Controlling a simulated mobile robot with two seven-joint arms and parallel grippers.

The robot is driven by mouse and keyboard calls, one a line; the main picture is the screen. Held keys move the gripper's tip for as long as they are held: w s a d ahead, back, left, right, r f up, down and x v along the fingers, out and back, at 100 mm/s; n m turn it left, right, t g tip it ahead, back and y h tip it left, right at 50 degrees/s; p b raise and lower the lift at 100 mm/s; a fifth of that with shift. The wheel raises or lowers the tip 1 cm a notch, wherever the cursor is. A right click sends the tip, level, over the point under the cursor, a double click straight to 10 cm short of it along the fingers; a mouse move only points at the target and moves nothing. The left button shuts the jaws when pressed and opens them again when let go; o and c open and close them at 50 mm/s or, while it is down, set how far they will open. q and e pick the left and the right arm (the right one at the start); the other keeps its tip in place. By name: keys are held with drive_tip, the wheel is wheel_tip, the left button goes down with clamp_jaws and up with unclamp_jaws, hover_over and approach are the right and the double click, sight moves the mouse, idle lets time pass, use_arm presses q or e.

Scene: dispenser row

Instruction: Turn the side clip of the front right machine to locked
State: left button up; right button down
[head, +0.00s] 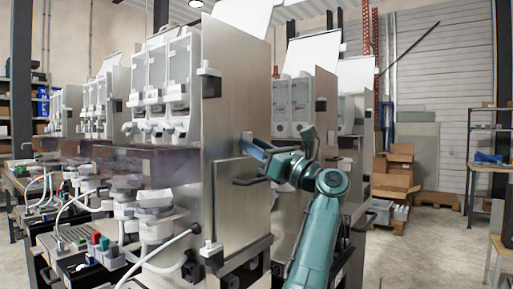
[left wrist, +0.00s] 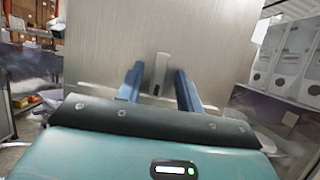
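The front right machine (head: 235,100) is a tall metal cabinet with clear-fronted dispensers on its front. My left gripper (head: 256,149) is at its side panel, above a dark bar handle (head: 250,181). In the left wrist view the blue fingers of my left gripper (left wrist: 159,80) are open. A small grey upright side clip (left wrist: 161,68) on the brushed panel shows between the fingertips, with a gap on either side. I cannot tell whether the fingers touch it. In the head view the clip is largely hidden by the gripper. My right gripper is not in view.
Other dispenser machines (head: 292,102) stand behind and to the left in rows. Small white blocks (head: 209,72) stick out at the cabinet's front edge. Cardboard boxes (head: 393,182) are stacked at the back right. Open floor (head: 430,240) lies to the right.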

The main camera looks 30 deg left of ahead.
use_arm(q)
drive_tip(key=shift+d, duration=0.1)
drive_tip(key=b+v, duration=0.1)
drive_tip(key=v, duration=1.2)
